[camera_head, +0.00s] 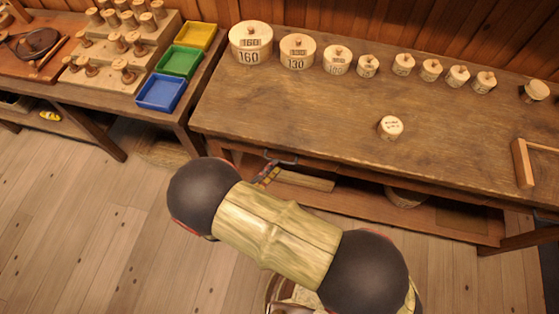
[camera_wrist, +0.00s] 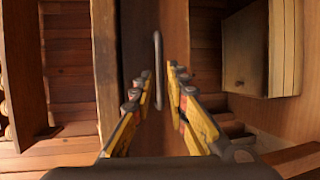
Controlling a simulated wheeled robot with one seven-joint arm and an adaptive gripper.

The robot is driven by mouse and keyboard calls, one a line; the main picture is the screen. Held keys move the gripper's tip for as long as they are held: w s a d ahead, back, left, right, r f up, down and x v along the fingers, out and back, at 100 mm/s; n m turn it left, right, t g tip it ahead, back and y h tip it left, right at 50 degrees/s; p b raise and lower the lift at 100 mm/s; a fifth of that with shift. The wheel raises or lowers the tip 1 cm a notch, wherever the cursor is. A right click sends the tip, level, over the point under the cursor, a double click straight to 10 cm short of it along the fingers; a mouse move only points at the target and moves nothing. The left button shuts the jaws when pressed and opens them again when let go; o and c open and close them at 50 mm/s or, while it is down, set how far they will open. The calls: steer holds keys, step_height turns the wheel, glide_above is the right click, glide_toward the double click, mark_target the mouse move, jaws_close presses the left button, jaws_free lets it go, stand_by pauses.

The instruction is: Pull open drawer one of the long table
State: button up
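The long table (camera_head: 300,112) runs across the right of the head view, its front edge toward me. My gripper (camera_head: 267,175) is just below that edge near its left end, partly hidden by my arm. In the wrist view my gripper (camera_wrist: 157,88) is open, with yellow fingers pointing ahead and nothing between the pads that I can see held. A thin grey bar handle (camera_wrist: 158,68) stands on a dark wooden front (camera_wrist: 138,40), between the fingertips or just beyond them. I cannot tell whether the fingers touch it. The drawer front is mostly hidden in the head view.
Round lidded wooden boxes (camera_head: 251,43) line the table's back, and a small one (camera_head: 390,127) stands mid-table. A wooden frame (camera_head: 522,163) lies at the right end. A lower shelf (camera_head: 440,222) is under the table. A side table with blue (camera_head: 161,92), green and yellow trays stands left.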

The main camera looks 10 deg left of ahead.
steer(key=shift+b+x, duration=0.35)
steer(key=shift+x, duration=1.85)
steer(key=c, duration=0.4)
jaws_close()
